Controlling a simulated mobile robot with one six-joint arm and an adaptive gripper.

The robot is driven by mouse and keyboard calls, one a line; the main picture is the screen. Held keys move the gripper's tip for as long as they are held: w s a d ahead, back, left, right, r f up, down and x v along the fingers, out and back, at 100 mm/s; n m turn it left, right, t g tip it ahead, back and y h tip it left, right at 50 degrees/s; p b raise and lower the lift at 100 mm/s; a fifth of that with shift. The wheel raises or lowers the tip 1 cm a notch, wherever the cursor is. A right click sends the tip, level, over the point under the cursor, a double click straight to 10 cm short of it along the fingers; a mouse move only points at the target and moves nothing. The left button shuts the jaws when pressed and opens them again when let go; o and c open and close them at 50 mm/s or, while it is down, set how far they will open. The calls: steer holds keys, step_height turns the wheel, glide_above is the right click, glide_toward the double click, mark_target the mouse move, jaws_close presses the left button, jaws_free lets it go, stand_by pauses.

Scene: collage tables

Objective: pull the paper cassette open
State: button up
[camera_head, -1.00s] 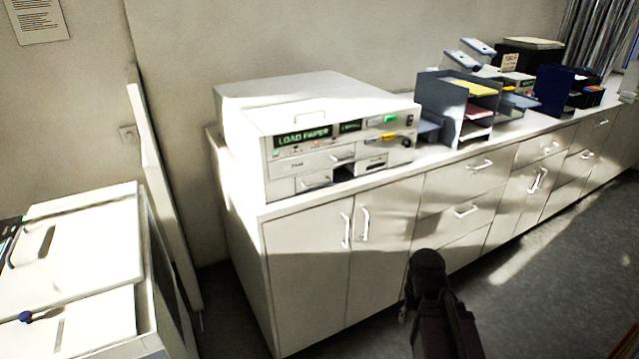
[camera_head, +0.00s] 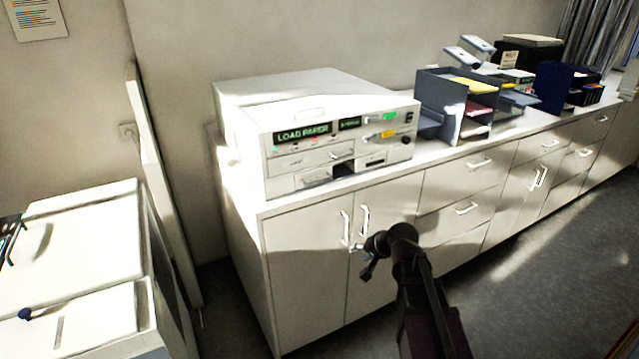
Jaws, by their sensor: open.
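The printer (camera_head: 330,97) is a pale box on the counter, with a green "LOAD PAPER" display on its front. Low on its front is a paper cassette (camera_head: 300,184) with a small bar handle, beside a dark gap. It looks shut, flush with the front. Another drawer with a handle (camera_head: 341,155) sits just above it. My gripper (camera_head: 360,260) is open and empty, in front of the cabinet doors. It is below and to the right of the cassette in the picture, apart from the printer.
The counter (camera_head: 437,150) carries grey paper trays (camera_head: 440,92) right of the printer and a dark blue organizer (camera_head: 553,85) farther right. Cabinet handles (camera_head: 364,220) stick out near my gripper. Another pale machine (camera_head: 85,240) stands at left. The floor at right is clear.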

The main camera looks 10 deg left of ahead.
steer(key=w+a+r+m+t+y, duration=0.2)
steer(key=w+a+r+m+t, duration=0.15)
steer(key=w, duration=0.35)
steer(key=m+t+y, duration=0.1)
steer(key=m+t, duration=0.3)
steer(key=m, duration=0.1)
glide_toward(320, 182)
steer(key=f+v, duration=0.1)
steer(key=v, duration=0.2)
steer(key=shift+s+d+r, duration=0.1)
steer(key=shift+r, duration=0.55)
steer(key=b+x, duration=0.3)
steer(key=x, duration=1)
steer(key=shift+w+a+f, duration=0.2)
steer(key=shift+w+a, duration=0.05)
steer(key=shift+w, duration=0.05)
jaws_close()
